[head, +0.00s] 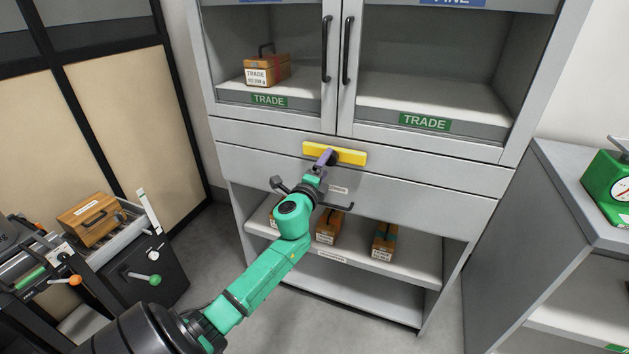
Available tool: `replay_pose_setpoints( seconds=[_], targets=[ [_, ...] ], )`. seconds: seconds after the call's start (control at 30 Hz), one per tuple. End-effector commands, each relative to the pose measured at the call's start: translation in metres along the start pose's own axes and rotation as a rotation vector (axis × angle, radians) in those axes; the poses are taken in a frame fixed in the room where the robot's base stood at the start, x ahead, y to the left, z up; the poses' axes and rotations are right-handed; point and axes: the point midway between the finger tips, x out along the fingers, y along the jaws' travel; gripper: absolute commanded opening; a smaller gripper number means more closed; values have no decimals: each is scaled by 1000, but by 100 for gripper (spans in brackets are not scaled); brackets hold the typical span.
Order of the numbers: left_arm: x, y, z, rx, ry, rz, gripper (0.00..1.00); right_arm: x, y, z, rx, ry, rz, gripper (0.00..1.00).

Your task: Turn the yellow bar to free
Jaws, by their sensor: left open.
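The yellow bar (350,156) lies nearly level across the drawer front of the grey cabinet (470,183), just below the glass doors. A purple piece (326,157) shows in front of the bar, left of its middle. My left gripper (318,172) is at the bar, its arm reaching up from the bottom left. The gripper is open; its fingertips are small and partly hidden, and I cannot tell whether they touch the bar or the purple piece. My right gripper is not in view.
A dark drawer handle (338,206) sticks out just below my gripper. Wooden boxes (384,241) stand on the lower shelf, and another box (267,70) is behind the upper left door. A green scale (607,187) is at right; a dark machine (150,270) is at left.

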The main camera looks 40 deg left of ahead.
Motion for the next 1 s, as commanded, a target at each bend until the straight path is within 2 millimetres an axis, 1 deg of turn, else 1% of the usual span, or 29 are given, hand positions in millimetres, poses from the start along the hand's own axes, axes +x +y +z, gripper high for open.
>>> replay_pose_setpoints(
  seconds=[0.17, 0.2, 0.3, 0.43, 0.5, 0.6, 1.0],
  targets=[
    [-47, 2, 0, 1, 2, 4, 86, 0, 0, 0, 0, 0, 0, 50],
    [-59, 4, -1, 0, 2, 5, 86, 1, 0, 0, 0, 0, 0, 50],
    [-88, 4, -1, 0, 1, 5, 86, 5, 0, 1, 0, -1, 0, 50],
    [-115, 3, 0, 1, 0, 3, 86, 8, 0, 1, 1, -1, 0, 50],
    [-123, 2, 0, 1, -1, 2, 86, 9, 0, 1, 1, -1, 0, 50],
    [-127, 0, 0, 2, -1, 1, 86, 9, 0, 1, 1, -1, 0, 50],
    [-126, 0, 0, 2, -1, 0, 86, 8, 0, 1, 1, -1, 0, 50]
  ],
)
